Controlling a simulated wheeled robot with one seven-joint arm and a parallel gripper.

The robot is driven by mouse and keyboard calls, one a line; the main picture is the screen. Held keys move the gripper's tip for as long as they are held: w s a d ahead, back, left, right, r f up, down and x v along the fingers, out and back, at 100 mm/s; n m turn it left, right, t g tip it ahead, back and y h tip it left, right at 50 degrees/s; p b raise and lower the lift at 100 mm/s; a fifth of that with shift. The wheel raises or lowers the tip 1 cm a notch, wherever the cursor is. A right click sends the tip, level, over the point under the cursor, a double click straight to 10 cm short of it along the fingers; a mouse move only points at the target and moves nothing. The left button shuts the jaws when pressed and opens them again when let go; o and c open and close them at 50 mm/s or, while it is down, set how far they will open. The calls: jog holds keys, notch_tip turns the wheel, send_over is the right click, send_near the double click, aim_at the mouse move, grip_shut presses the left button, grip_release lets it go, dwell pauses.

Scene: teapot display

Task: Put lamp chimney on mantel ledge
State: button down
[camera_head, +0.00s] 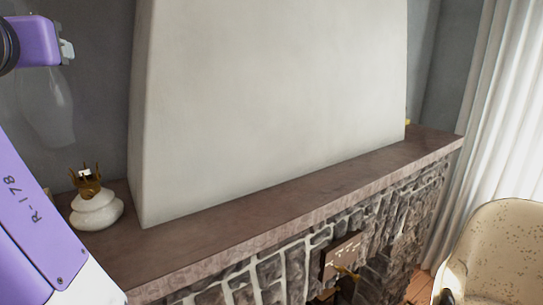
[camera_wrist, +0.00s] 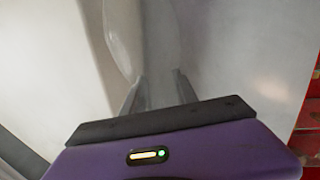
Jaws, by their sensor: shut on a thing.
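The lamp chimney (camera_head: 47,108) is clear, faint glass with a bulging body, at the upper left of the head view. My gripper (camera_head: 66,49) is at its top end, shut on it. In the wrist view the glass chimney (camera_wrist: 127,38) extends away between the two fingers of my gripper (camera_wrist: 155,88). The chimney hangs in the air, apart from the mantel ledge (camera_head: 270,215), and shows up and left of the lamp base. The ledge is a long brown stone shelf. Part of its left end is hidden behind my purple arm.
A white lamp base (camera_head: 97,211) with a brass burner (camera_head: 87,181) stands on the ledge's left end. A pale chimney breast (camera_head: 270,90) rises behind the ledge. The ledge right of the lamp base is clear. A speckled armchair (camera_head: 495,255) stands at lower right.

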jog(key=s+d+f+m+h, duration=0.1)
jog(key=s+d+f, duration=0.3)
jog(key=d+f, duration=1.2)
jog(key=s+d+f+m+h, duration=0.1)
jog(key=s+d+f, duration=0.4)
jog(key=d+f, duration=1.2)
jog(key=s+d+f+m+t+h, duration=0.1)
jog(key=s+d+f+h, duration=0.2)
jog(key=d+f, duration=1.3)
jog(key=shift+s+d+f+m+h, duration=0.35)
jog(key=shift+s+f, duration=0.85)
jog(key=shift+f, duration=9.25)
jog(key=shift+a, duration=0.2)
